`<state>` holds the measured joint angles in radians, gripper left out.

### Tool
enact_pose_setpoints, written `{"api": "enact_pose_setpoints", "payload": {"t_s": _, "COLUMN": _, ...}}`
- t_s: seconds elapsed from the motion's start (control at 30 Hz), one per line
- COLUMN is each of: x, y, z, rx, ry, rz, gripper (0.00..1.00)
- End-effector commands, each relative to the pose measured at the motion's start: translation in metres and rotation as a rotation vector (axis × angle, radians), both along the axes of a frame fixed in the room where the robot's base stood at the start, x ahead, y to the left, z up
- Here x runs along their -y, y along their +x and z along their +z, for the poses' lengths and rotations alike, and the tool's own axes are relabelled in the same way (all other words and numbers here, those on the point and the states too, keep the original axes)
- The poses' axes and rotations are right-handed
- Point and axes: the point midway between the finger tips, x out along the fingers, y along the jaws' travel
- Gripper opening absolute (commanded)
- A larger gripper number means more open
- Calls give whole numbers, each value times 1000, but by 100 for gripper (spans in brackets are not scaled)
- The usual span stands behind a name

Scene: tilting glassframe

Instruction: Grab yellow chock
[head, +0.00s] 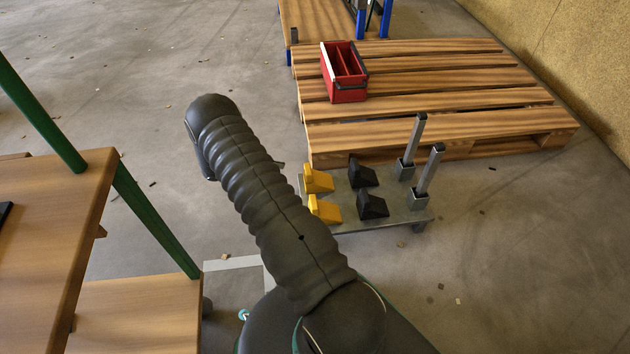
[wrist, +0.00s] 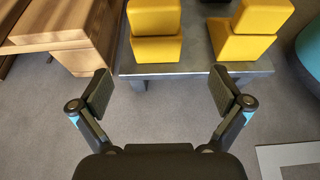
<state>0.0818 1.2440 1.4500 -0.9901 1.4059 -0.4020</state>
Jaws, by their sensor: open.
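Two yellow chocks stand on a low grey wheeled cart. In the head view one yellow chock (head: 318,180) is at the back and the other yellow chock (head: 325,209) is nearer, partly behind my arm. In the wrist view the left yellow chock (wrist: 155,30) and the right yellow chock (wrist: 250,30) sit near the edge of the cart top (wrist: 195,68). My gripper (wrist: 160,92) is open and empty, short of the cart edge, with both chocks beyond its fingertips. In the head view my arm hides most of the gripper.
Two black chocks (head: 372,204) and two upright metal posts (head: 430,170) share the cart. A wooden pallet (head: 450,85) with a red box (head: 347,92) lies behind it. A wooden shelf (head: 45,225) with green posts stands at left. Open floor (head: 140,70) lies at upper left.

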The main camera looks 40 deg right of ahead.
Motion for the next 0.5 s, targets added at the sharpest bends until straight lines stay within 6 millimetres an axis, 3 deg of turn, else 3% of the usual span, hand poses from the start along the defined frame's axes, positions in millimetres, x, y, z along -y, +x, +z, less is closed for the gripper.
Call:
{"api": "enact_pose_setpoints", "payload": {"t_s": 0.2, "x": 32, "y": -20, "z": -16, "rx": -2, "ry": 0, "rz": -2, "gripper": 100}}
{"api": "enact_pose_setpoints", "payload": {"t_s": 0.5, "x": 48, "y": -29, "z": -24, "rx": -1, "ry": 1, "rz": -1, "gripper": 100}}
